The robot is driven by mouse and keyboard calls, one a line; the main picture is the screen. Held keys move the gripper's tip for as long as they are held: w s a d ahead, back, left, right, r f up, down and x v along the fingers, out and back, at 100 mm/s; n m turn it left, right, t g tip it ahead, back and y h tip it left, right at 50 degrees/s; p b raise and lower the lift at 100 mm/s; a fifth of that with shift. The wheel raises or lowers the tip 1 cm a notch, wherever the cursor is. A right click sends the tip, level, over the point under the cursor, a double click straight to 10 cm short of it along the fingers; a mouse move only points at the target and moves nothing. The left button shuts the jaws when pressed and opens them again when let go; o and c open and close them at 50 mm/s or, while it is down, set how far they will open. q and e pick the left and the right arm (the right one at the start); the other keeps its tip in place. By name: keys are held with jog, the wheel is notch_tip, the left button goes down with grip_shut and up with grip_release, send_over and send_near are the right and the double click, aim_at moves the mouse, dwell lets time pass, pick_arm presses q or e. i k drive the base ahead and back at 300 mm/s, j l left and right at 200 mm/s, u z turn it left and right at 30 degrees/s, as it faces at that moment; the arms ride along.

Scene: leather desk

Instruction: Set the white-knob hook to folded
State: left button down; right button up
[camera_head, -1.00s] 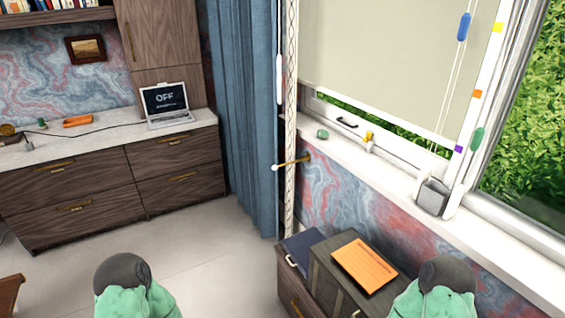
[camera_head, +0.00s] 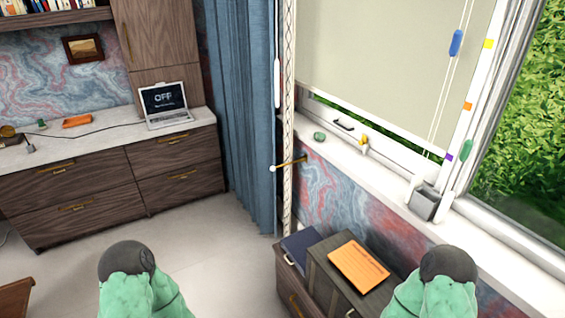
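The white-knob hook (camera_head: 289,163) is a thin brass rod on the marbled wall below the window sill. Its white knob (camera_head: 272,168) is at the left end, in front of the blue curtain's (camera_head: 240,110) right edge. The rod sticks out from its brass mount (camera_head: 304,158) and looks unfolded. Neither of my grippers shows. Only green, dark-capped parts of my two arms are at the bottom edge, well apart from the hook.
A low cabinet (camera_head: 318,272) with an orange booklet (camera_head: 358,266) and a dark blue item (camera_head: 300,244) stands below the hook. The white sill (camera_head: 385,180) holds small objects and a grey box (camera_head: 424,202). Open floor (camera_head: 215,255) lies to the left.

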aim_at(273, 168)
jog(key=i+j+z, duration=0.1)
jog(key=z, duration=0.35)
jog(key=i+j+z, duration=0.15)
jog(key=z, duration=0.25)
jog(key=i+j+z, duration=0.1)
jog(key=j+z, duration=0.15)
jog(key=z, duration=0.2)
jog(key=i+j+z, duration=0.15)
jog(key=j, duration=0.5)
jog(key=i+j+z, duration=0.1)
jog(key=j, duration=0.55)
jog(key=i+j+z, duration=0.15)
jog(key=j, duration=0.5)
jog(key=j+z, duration=0.1)
jog(key=j, duration=0.55)
